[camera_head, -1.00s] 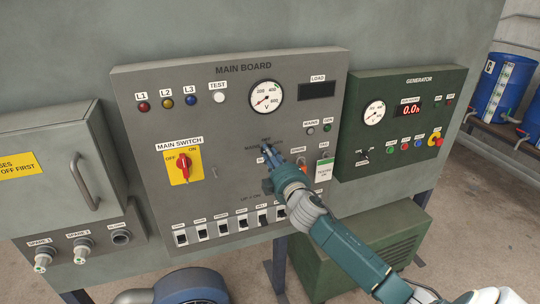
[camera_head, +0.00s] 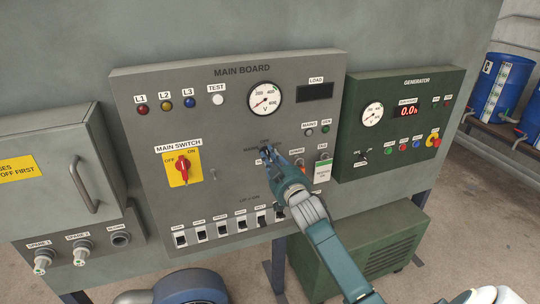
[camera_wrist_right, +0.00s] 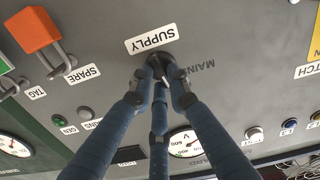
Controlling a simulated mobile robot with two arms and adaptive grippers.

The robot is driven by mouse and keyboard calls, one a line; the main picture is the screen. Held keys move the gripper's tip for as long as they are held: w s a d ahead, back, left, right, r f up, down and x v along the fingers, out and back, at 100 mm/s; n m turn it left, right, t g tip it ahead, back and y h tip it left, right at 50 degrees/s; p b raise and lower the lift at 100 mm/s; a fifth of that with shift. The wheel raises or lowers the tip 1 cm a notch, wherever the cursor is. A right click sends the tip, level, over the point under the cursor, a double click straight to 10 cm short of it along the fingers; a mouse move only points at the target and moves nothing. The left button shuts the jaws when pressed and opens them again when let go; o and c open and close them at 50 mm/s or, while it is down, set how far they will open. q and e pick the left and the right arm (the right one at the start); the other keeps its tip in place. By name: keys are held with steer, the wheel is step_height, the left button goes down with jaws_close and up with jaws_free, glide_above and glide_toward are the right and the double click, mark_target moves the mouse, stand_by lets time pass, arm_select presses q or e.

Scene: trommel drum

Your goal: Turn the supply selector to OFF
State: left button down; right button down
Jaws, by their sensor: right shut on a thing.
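The supply selector (camera_wrist_right: 157,68) is a small dark knob on the grey main board (camera_head: 225,130). In the right wrist view it sits by the white SUPPLY label (camera_wrist_right: 151,38), which appears upside down, and a MAINS marking. My right gripper (camera_head: 268,153) reaches it from the lower right in the head view. Its blue fingers also show in the right wrist view (camera_wrist_right: 160,85), closed around the knob. The fingers hide much of the knob, so I cannot tell which way its pointer faces. My left gripper is not in view.
The red main switch (camera_head: 183,168) on its yellow plate is left of my gripper. A row of breakers (camera_head: 220,226) lies below. A white and green tag (camera_head: 322,172) hangs close on the right, beside the green generator panel (camera_head: 400,120). An orange padlock (camera_wrist_right: 33,30) is nearby.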

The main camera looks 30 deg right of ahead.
steer(key=shift+f+m, duration=0.15)
steer(key=shift+m, duration=0.65)
steer(key=c, duration=1.7)
jaws_free()
steer(key=shift+o, duration=0.2)
steer(key=v, duration=1.2)
